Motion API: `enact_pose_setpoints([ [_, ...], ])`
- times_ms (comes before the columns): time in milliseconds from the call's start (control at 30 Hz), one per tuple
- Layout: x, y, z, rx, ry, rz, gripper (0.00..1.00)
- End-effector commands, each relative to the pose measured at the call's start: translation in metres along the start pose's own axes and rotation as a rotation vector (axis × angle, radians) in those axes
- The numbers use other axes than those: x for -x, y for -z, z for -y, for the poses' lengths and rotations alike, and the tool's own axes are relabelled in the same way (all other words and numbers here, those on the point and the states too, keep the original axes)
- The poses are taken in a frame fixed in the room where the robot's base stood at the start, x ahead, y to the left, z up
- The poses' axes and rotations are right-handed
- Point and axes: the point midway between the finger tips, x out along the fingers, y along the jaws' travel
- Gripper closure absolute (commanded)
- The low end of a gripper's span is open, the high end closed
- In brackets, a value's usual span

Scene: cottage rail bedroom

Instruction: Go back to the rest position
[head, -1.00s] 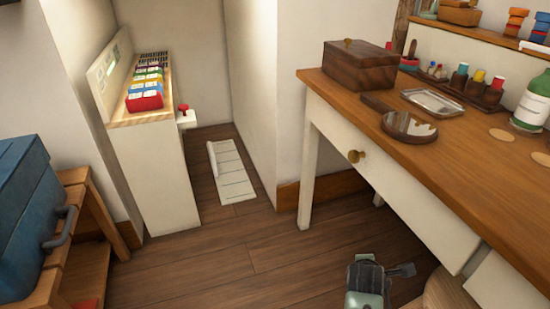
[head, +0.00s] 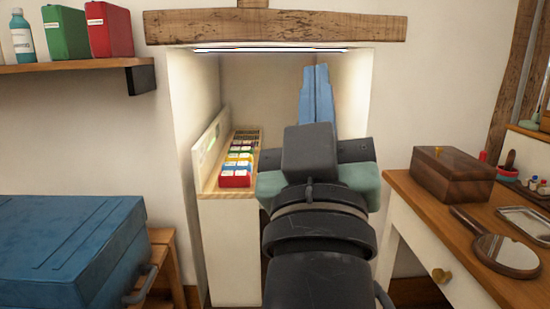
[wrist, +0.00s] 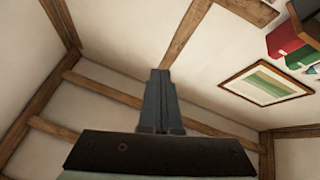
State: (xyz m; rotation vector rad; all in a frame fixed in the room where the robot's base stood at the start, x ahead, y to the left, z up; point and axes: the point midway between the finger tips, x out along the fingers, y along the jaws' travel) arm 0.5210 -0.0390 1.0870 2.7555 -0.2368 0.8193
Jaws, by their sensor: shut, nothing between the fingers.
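My gripper (head: 317,95) is raised in the middle of the head view, in front of the lit alcove, with its blue-grey fingers pointing up. In the wrist view its fingers (wrist: 158,98) lie side by side, shut and empty. My dark wrist and arm fill the lower middle of the head view. They hide part of the alcove and the floor in front of it.
A counter (head: 228,197) with coloured boxes (head: 236,174) stands in the alcove. A wooden desk (head: 420,208) on the right holds a dark box (head: 451,175) and a hand mirror (head: 505,252). A blue case (head: 65,245) stands left. A wooden beam (head: 276,28) crosses above the alcove.

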Motion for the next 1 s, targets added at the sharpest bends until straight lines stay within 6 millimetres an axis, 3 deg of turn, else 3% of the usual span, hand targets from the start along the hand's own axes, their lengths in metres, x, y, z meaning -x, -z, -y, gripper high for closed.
enact_pose_setpoints([
  [33,0.010,0.043,0.004,-0.102,0.014,-0.090,1.00],
  [133,0.038,0.115,0.007,-0.312,0.054,-0.253,1.00],
  [167,0.027,0.128,0.003,-0.317,0.053,-0.249,1.00],
  [200,0.014,0.139,-0.001,-0.308,0.050,-0.238,1.00],
  [1000,-0.121,0.332,-0.048,-0.301,0.050,-0.232,1.00],
])
